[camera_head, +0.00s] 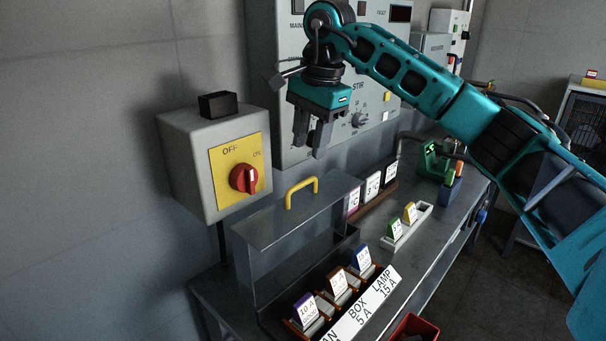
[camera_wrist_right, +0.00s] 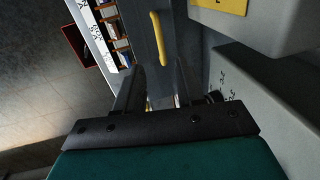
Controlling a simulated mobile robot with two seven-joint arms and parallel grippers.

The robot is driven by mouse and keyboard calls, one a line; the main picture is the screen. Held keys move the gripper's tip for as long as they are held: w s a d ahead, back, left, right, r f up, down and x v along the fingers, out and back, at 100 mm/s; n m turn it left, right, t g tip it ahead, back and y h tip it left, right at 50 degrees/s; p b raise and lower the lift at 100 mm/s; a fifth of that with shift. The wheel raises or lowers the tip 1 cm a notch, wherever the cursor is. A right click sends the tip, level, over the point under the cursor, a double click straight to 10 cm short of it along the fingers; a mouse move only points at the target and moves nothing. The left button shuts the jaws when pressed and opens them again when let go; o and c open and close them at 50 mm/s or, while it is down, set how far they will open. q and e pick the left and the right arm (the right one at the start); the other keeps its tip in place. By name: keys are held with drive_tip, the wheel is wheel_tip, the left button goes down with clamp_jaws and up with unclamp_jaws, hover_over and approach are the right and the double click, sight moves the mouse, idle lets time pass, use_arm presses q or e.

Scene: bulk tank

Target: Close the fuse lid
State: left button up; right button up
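The fuse lid (camera_head: 277,232) is a grey metal cover, standing raised behind the row of fuses, so the fuses show uncovered. A yellow handle (camera_head: 301,192) is on its top; it also shows in the right wrist view (camera_wrist_right: 160,38). My right gripper (camera_head: 310,143) points down, above and slightly behind the handle, apart from it. In the right wrist view its two fingers (camera_wrist_right: 160,85) are spread with nothing held, and the handle lies beyond their tips. Fuses with purple (camera_head: 306,312), brown (camera_head: 338,283) and blue (camera_head: 362,259) tops sit in the box. My left gripper is out of view.
A switch box with a red knob (camera_head: 244,178) stands left of the lid. A control panel (camera_head: 290,75) rises behind my gripper. A tray (camera_head: 408,229) with two fuses lies to the right on the bench. A red bin (camera_head: 411,322) is at the front.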

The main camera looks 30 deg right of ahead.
sight(303, 182)
drive_tip(key=f, duration=0.2)
drive_tip(key=w+f, duration=0.1)
drive_tip(key=f, duration=0.4)
drive_tip(key=shift+w+a+f+b, duration=0.2)
drive_tip(key=shift+a+f+b, duration=0.1)
drive_tip(key=shift+f, duration=0.1)
drive_tip(key=shift+c, duration=0.2)
clamp_jaws()
idle(0.8)
